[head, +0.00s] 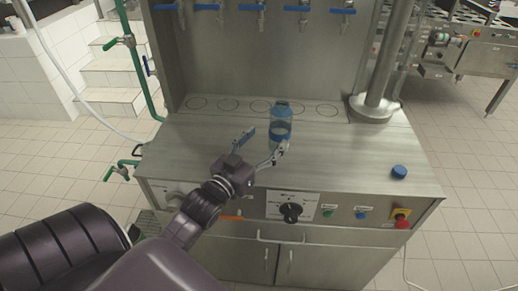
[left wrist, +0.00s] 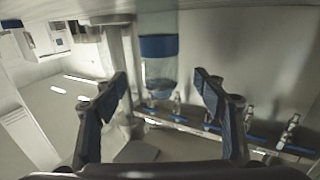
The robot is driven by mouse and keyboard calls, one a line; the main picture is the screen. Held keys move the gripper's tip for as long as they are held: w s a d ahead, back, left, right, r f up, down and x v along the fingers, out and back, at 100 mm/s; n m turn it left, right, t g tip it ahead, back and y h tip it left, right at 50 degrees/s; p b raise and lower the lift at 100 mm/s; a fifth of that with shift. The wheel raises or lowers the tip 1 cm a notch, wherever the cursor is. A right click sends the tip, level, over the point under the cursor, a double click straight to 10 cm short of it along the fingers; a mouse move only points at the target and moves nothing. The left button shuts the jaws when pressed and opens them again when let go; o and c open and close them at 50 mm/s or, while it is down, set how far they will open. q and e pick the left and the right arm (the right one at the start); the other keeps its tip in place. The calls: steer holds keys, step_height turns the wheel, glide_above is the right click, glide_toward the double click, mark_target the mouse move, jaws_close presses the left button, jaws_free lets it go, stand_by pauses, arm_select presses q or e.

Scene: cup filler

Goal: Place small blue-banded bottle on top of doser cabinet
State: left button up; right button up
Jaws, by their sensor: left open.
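The small blue-banded bottle (head: 280,124) is clear with blue bands and appears upright on the steel top of the doser cabinet (head: 210,147). My left gripper (head: 265,141) is open, low over the cabinet top at the near side of the bottle. In the head view its right finger overlaps the bottle's lower edge; I cannot tell whether they touch. In the left wrist view the bottle (left wrist: 158,68) shows inverted in the gap between the open fingers (left wrist: 162,82), seemingly beyond their tips. My right gripper is not in view.
A row of blue-handled taps (head: 262,10) hangs above ring marks at the back. A steel column (head: 385,60) stands at the back right. A blue cap (head: 399,171) lies on the right of the top.

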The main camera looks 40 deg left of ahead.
arm_select(q)
steer(key=shift+s+d, duration=0.1)
steer(key=shift+s, duration=1.35)
